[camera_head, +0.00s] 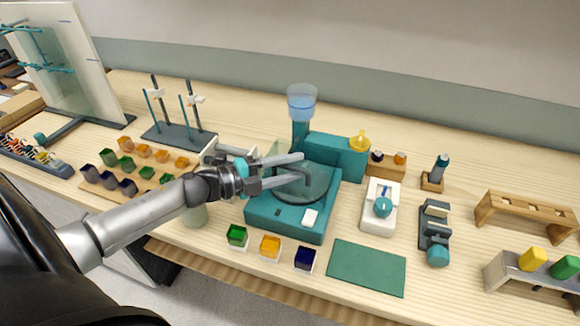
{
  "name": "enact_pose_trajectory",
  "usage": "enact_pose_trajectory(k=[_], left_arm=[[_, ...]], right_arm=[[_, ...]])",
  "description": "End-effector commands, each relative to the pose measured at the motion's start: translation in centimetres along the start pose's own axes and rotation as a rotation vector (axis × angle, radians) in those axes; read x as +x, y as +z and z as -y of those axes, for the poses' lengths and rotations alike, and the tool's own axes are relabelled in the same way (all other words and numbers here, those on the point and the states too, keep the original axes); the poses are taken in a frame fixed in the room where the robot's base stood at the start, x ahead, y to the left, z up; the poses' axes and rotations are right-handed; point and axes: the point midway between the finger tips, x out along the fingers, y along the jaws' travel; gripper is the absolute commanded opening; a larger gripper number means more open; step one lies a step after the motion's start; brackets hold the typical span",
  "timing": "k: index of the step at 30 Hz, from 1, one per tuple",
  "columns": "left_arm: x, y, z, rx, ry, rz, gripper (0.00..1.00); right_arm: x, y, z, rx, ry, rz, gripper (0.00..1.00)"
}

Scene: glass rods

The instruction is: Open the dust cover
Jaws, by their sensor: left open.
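A teal machine (262,217) stands on the wooden table in the middle of the head view. A dark round platter shows on its top, partly behind my left gripper. A see-through, slightly teal dust cover (275,152) seems to lie over the platter; its outline is faint, and I cannot tell how far it is raised. My left gripper (302,169) reaches in from the left, with its two fingers apart over the machine's top. Nothing shows between the fingers. I cannot tell whether they touch the cover. My right gripper is not in view.
Green (237,236), orange (270,246) and dark blue (304,259) cups stand along the machine's front. A green mat (366,268) lies front right. A clear hopper (301,101) rises behind the platter. A white device (381,206) stands to the right.

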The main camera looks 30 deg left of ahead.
Motion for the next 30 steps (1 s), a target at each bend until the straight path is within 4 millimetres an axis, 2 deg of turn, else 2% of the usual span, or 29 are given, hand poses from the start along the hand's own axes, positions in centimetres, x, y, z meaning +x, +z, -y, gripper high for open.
enact_pose_trajectory(k=[1,14,30], left_arm=[[-0.01,0.0,0.0,0.0,0.0,0.0,0.47],[-0.03,0.0,0.01,0.0,0.0,0.0,0.0],[-0.03,0.0,0.0,0.0,0.0,0.0,0.0]], right_arm=[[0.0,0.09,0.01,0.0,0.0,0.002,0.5],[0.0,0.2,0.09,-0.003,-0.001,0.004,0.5],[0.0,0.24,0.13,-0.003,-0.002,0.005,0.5]])
